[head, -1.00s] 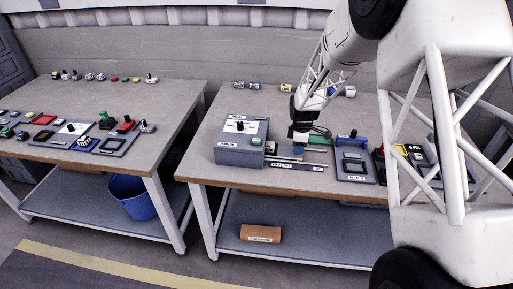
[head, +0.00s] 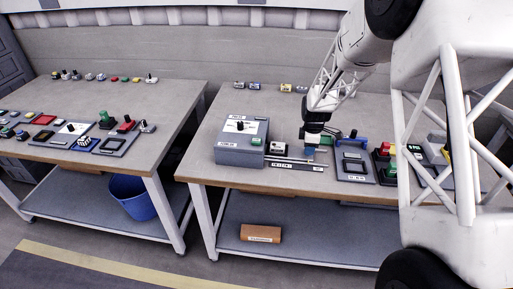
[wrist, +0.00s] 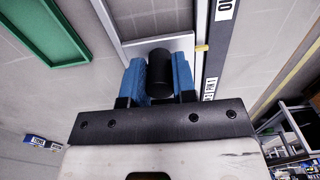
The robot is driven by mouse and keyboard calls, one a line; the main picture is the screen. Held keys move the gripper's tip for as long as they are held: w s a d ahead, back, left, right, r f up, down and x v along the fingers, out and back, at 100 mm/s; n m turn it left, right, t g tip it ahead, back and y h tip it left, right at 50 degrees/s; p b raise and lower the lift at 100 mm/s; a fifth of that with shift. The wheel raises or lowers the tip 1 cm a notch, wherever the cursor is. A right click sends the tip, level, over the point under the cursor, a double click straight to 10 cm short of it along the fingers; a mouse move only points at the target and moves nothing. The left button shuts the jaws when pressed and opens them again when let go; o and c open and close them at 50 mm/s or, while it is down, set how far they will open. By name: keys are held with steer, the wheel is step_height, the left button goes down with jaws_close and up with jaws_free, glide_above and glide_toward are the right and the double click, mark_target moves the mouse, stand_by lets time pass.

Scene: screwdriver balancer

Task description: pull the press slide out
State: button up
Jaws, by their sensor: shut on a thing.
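My gripper (head: 311,151) is at the outer end of these rails, well clear of the box. In the wrist view my blue fingers (wrist: 159,78) are shut on the slide's black knob (wrist: 160,70), one on each side. The light grey slide plate (wrist: 178,45) shows behind the knob. A small yellow pointer (wrist: 202,47) is beside a dark labelled strip (wrist: 213,65).
A green tray (wrist: 42,30) lies close by at the upper left of the wrist view. The table's front edge is close in front of the rails.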

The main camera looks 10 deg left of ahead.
steer(key=shift+d, duration=2.1)
steer(key=o, duration=1)
steer(key=shift+r, duration=0.1)
step_height(320, 180, up, 7)
stand_by(0.4)
